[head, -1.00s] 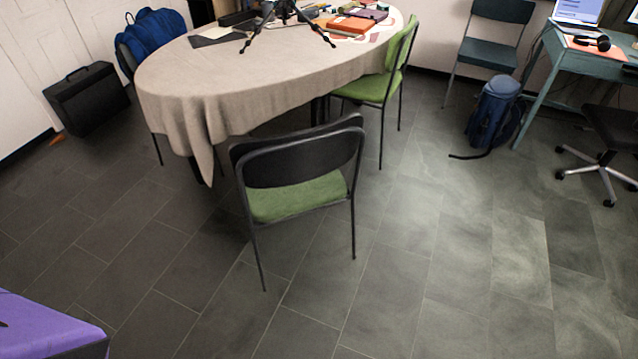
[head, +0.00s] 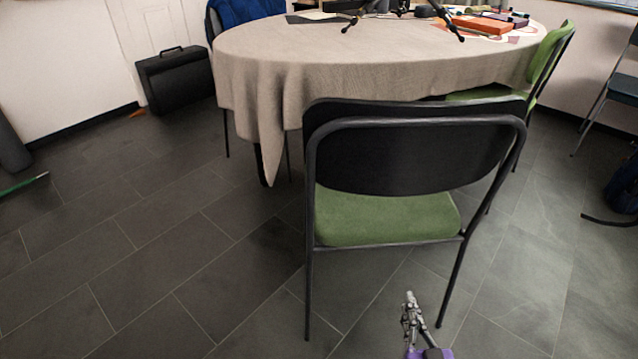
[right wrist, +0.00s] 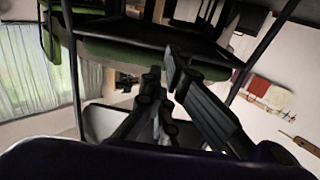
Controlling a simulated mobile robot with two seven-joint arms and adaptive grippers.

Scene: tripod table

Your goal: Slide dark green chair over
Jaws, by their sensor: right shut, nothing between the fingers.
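The near chair (head: 420,150), with a black backrest and a green seat (head: 385,217), stands upright in front of the table, its back towards me. My right gripper (head: 409,297) is low in front of the chair's near legs, shut and empty. It looks apart from the chair, though the exact gap is hard to judge. In the right wrist view the shut fingers (right wrist: 163,75) point towards the dark chair frame and green seat underside. Another dark grey-green chair (head: 625,85) is cut off at the right edge. My left gripper is out of view.
The cloth-covered table (head: 300,60) stands behind the near chair. A second green chair (head: 548,55) stands at its right. A black case (head: 176,80) is by the left wall, and a blue backpack (head: 625,190) at the right edge.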

